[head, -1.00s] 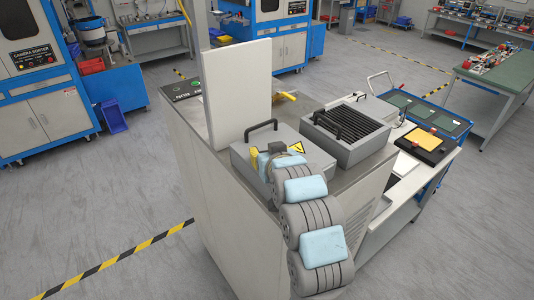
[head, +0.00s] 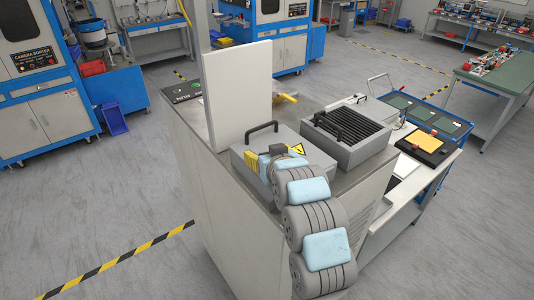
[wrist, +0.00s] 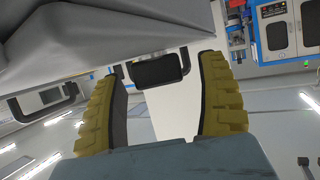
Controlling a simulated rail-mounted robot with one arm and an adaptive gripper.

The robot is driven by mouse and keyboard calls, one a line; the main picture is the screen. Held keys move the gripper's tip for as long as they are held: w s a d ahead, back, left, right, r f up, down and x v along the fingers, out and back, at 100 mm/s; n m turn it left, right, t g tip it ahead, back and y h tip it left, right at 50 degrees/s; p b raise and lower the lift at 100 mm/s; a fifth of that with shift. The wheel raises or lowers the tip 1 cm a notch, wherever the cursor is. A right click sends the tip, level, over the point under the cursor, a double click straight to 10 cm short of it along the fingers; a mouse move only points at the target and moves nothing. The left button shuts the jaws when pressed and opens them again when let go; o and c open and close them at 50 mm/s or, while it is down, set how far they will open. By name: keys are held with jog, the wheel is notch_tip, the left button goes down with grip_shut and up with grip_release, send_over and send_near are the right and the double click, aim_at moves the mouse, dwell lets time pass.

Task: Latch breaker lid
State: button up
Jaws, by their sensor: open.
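The breaker lid (head: 270,138) is a grey, flat box cover with a black bar handle on top and a yellow warning triangle on its near side. It lies on the cabinet top and looks lowered, but my gripper hides part of its near edge. My gripper (head: 259,163) is at that edge. In the wrist view, its two yellow ribbed fingers (wrist: 162,95) stand wide apart, with a black latch-like part (wrist: 160,69) between them near the tips. I see no clear contact. A grey housing (wrist: 110,30) fills the upper left.
A grey box with black slats (head: 348,135) stands right of the lid. An upright white panel (head: 235,95) rises at the back left of the cabinet top. A black unit with a yellow pad (head: 425,143) sits on the lower right shelf.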

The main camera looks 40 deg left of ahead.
jog(key=v, duration=1)
jog(key=shift+d+r, duration=0.15)
jog(key=shift+d, duration=0.15)
jog(key=shift+s+d+r, duration=0.15)
jog(key=shift+s+d, duration=0.25)
jog(key=shift+d, duration=0.05)
